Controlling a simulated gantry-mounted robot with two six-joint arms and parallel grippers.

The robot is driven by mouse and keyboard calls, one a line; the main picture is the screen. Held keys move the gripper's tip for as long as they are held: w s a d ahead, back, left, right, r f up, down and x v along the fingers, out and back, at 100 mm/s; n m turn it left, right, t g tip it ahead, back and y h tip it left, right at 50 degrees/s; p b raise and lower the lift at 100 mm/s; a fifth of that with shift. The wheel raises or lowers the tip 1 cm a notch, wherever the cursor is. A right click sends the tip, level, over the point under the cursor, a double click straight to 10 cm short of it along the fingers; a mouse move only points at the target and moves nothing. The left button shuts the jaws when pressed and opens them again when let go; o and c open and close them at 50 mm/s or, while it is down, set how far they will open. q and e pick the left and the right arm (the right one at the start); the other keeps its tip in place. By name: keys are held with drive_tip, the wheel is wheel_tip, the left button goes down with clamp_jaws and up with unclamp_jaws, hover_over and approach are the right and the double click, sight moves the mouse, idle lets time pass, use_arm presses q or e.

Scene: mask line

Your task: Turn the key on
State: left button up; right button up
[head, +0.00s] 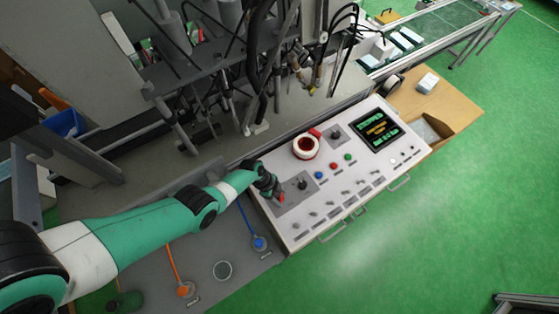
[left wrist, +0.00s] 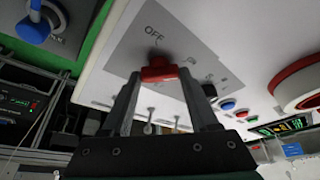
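The key (left wrist: 160,73) has a red handle and a dark stem, and it stands out from a grey plate (left wrist: 188,45) on the white control panel. The word OFF is printed beside the stem. My left gripper (left wrist: 160,76) has one finger on each side of the red handle. The handle fills the gap between the fingertips, and the gripper appears shut on it. My right gripper is not in view.
A black knob (head: 302,184) is close to the right of my left gripper. A red-and-white ring-shaped button (head: 306,146), small coloured buttons and a screen (head: 376,130) lie further along the panel. Hoses and metal machine parts hang behind it. Green floor is open at right.

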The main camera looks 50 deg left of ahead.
use_arm(q)
drive_tip(key=o, duration=0.4)
